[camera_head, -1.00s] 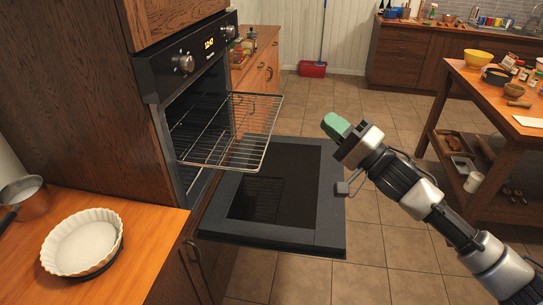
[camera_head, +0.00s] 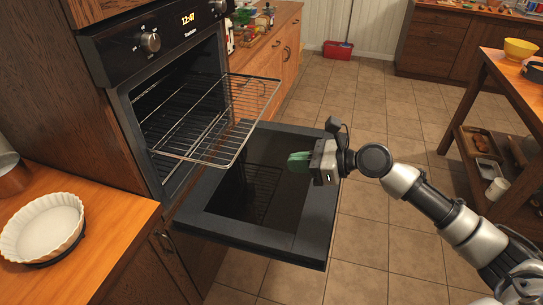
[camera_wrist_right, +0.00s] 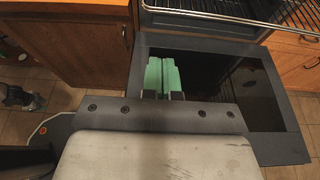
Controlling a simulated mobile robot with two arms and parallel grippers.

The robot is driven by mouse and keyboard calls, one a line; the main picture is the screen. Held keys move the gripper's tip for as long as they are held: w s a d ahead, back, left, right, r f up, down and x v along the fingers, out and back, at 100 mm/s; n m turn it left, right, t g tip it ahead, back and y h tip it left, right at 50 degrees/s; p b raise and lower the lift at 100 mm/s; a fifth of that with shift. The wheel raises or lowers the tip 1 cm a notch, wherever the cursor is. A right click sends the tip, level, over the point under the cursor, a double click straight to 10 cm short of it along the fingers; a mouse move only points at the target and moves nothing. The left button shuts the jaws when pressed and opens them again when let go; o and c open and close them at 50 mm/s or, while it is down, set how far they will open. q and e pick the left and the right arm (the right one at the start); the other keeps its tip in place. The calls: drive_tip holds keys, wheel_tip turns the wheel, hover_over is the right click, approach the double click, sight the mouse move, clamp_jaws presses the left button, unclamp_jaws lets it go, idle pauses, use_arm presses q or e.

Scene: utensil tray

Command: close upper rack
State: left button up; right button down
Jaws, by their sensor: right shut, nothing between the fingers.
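The upper rack (camera_head: 212,133) is a wire grid pulled well out of the oven (camera_head: 165,92). Its front part hangs above the open oven door (camera_head: 310,225), which lies flat. My right gripper (camera_head: 298,161), with green fingers, is shut and empty. It is over the door, to the right of the rack's front edge and apart from it. In the right wrist view the shut green fingers (camera_wrist_right: 162,77) point over the dark door (camera_wrist_right: 290,125), and part of the rack (camera_wrist_right: 230,10) shows at the top. My left gripper is not in view.
A wooden counter (camera_head: 110,232) with a white fluted dish (camera_head: 42,228) stands at the left. A wooden table (camera_head: 480,110) with a lower shelf stands at the right. The tiled floor between door and table is clear.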

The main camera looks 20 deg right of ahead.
sight(235, 160)
drive_tip(key=shift+r+p+x, duration=0.2)
drive_tip(key=shift+p+x, duration=0.25)
drive_tip(key=shift+x, duration=1.75)
drive_tip(key=shift+r+p+x, duration=0.15)
drive_tip(key=shift+p+x, duration=0.3)
drive_tip(key=shift+x, duration=1.75)
drive_tip(key=shift+r+p+x, duration=0.2)
drive_tip(key=shift+p+x, duration=0.25)
drive_tip(key=shift+x, duration=1.75)
drive_tip(key=shift+a, duration=0.1)
drive_tip(key=shift+w+a, duration=0.1)
